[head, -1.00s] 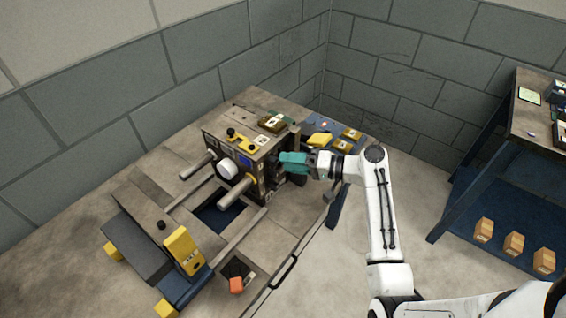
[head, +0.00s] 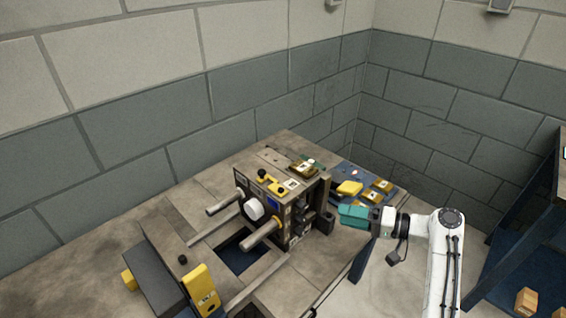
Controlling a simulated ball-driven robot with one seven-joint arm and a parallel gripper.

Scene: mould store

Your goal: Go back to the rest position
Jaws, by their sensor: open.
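My gripper (head: 347,214) has teal fingers and is at the end of my white arm, right of the machine block. It is open, and I see nothing between its fingers, though they are small in the head view. The machine block (head: 282,208) stands on the bench, with a white round part, a blue screen and bars toward the left. A gap shows between my gripper and the block's right side.
A blue tray (head: 398,191) behind my gripper carries yellow and brass-coloured pieces. A yellow block (head: 202,289) stands at the front left. A blue shelf (head: 510,262) with small boxes stands at right. Floor shows between bench and shelf.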

